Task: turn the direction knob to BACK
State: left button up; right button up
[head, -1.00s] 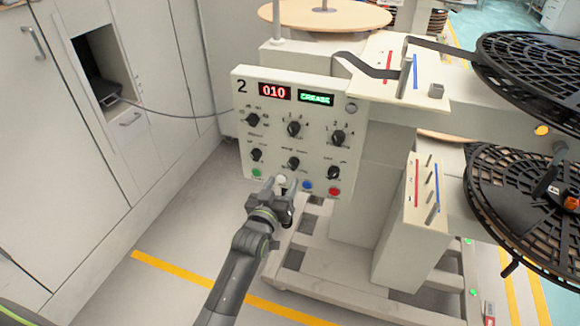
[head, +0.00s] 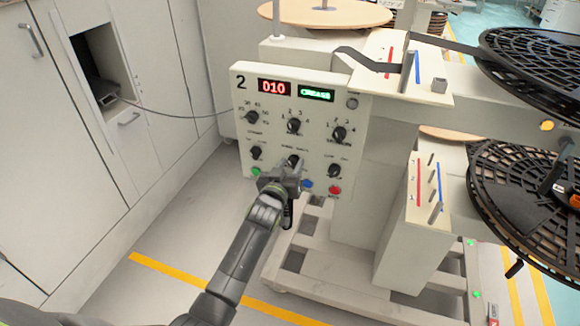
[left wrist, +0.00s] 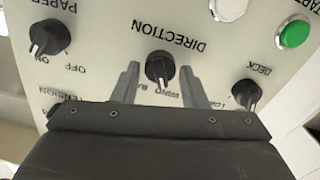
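The direction knob (head: 293,160) is the black middle knob in the lower row of the white control panel (head: 244,100). In the left wrist view the knob (left wrist: 160,68) appears upside down beside the word DIRECTION, and its end labels are partly covered. My left gripper (head: 285,176) is in front of the panel's lower edge. In the left wrist view its two fingers (left wrist: 157,86) are apart, one on each side of the knob, with visible gaps. I cannot tell which label the knob points to. My right gripper is not in view.
The paper knob (left wrist: 49,38) and deck knob (left wrist: 246,94) flank the direction knob. Below are a green button (head: 256,171), a blue button (head: 307,184) and a red button (head: 335,190). Black reels (head: 525,210) stand at right. Open floor lies left of the machine.

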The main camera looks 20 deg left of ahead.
pick_arm(q)
jog(key=c, duration=0.6)
jog(key=shift+c, duration=0.2)
jog(key=shift+m, duration=0.3)
jog(key=shift+m+p, duration=0.45)
jog(key=shift+m, duration=0.55)
jog(key=m, duration=0.3)
jog(key=shift+d+m+p, duration=0.1)
jog(key=shift+m+p, duration=0.2)
jog(key=shift+p, duration=0.1)
jog(key=m, duration=0.5)
jog(key=shift+f+m+p, duration=0.1)
jog(key=shift+m+p, duration=0.2)
jog(key=shift+p, duration=0.1)
jog(key=o, duration=1)
jog(key=shift+d, duration=0.1)
